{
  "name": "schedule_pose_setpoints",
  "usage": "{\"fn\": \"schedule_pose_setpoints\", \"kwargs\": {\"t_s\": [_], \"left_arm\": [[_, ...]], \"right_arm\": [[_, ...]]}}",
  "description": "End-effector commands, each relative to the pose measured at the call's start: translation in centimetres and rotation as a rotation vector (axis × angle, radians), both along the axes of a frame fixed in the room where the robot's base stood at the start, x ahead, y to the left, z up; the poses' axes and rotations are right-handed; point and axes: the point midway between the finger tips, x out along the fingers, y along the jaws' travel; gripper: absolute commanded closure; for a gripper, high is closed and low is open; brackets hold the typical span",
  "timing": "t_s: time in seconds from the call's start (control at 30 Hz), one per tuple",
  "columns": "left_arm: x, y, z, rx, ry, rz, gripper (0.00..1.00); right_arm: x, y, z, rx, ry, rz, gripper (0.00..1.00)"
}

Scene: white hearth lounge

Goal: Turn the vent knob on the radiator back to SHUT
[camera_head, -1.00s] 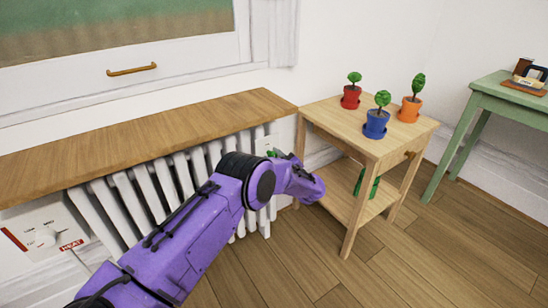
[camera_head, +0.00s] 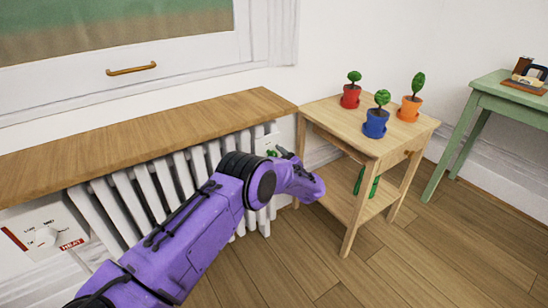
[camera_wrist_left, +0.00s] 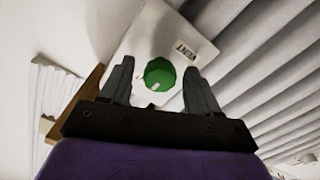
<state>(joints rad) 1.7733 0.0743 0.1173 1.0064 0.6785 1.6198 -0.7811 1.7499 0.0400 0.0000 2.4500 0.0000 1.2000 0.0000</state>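The vent knob (camera_wrist_left: 159,73) is green and round with a white mark on its lower edge, on a white plate (camera_wrist_left: 148,35) labelled VENT. In the wrist view it shows between the two dark fingers of my left gripper (camera_wrist_left: 158,75), which are spread apart. Whether they touch the knob is not clear. In the head view my left gripper (camera_head: 282,153) is at the right end of the white radiator (camera_head: 182,172), largely hidden by my purple wrist. The knob's SHUT lettering is not visible. My right gripper is not in view.
A wooden table (camera_head: 338,122) with red, blue and orange potted plants stands just right of my wrist. Two green strips (camera_head: 374,187) show above its lower shelf. A HEAT panel (camera_head: 40,232) is at left. A wooden ledge (camera_head: 130,135) covers the radiator. The floor at right is clear.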

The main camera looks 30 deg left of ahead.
Motion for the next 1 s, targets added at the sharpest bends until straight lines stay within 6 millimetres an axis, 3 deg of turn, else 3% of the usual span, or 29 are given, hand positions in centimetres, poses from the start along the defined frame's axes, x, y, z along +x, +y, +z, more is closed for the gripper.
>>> {"fn": "schedule_pose_setpoints", "kwargs": {"t_s": [0.23, 0.6, 0.73, 1.0], "left_arm": [[-0.4, -1.2, 0.2, -0.001, 0.0, -0.003, 0.39], [-3.5, -8.6, 0.2, 0.001, 0.001, -0.003, 0.39], [-3.9, -9.7, 0.1, 0.001, 0.0, -0.002, 0.39], [-4.0, -9.8, 0.0, 0.0, 0.0, 0.0, 0.39]], "right_arm": [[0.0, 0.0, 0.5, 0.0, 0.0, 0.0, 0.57], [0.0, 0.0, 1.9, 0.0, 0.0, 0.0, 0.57], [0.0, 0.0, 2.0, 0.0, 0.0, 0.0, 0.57], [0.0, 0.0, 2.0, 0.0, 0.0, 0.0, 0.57]]}}
